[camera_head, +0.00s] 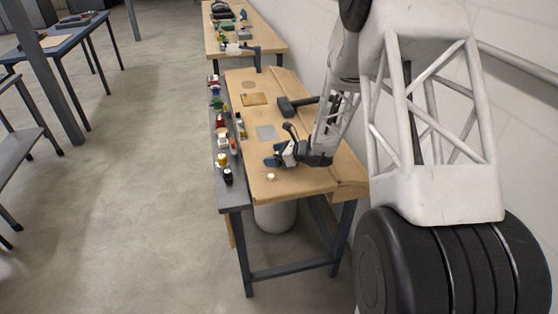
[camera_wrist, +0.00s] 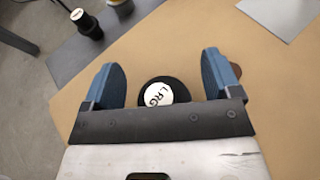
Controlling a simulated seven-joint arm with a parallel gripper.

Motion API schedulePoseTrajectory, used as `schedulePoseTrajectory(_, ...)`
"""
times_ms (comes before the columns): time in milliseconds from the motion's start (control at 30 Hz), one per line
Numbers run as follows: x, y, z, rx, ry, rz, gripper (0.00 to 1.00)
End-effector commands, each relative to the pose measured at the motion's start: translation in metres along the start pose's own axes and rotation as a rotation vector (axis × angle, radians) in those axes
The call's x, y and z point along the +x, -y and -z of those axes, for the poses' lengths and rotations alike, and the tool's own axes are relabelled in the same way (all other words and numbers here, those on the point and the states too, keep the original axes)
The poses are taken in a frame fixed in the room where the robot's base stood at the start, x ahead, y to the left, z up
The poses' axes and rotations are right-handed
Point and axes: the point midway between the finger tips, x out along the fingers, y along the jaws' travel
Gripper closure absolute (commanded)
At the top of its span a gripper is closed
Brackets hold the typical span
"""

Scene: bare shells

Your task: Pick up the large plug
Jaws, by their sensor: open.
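The large plug (camera_wrist: 157,93) is a round black piece with a white top lettered "LRG". In the wrist view it sits on the wooden tabletop, between and below my gripper's blue fingers. My gripper (camera_wrist: 160,85) is open, with space on both sides of the plug and nothing held. The lower edge of the plug is hidden behind the gripper's dark bar. In the head view my gripper (camera_head: 272,155) is low over the near part of the bench. A small pale piece (camera_head: 271,177) lies just nearer the camera there; I cannot tell whether it is the plug.
A grey shelf (camera_head: 236,195) with several small items runs along the bench's left edge; a black jar (camera_head: 227,176) stands at its near end. A grey square plate (camera_head: 266,132) and a black tool (camera_head: 297,105) lie farther back. A brown piece (camera_wrist: 237,70) shows partly behind the right finger.

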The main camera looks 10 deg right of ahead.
Motion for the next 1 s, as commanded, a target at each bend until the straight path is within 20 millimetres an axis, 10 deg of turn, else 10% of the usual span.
schedulePoseTrajectory(433,-0.0004,0.0000,0.0002,0.000,0.000,0.000,0.17)
schedulePoseTrajectory(767,-0.0005,0.0000,0.0002,0.001,0.000,0.000,0.67)
schedulePoseTrajectory(1000,-0.0005,0.0000,0.0000,0.000,0.000,0.000,0.70)
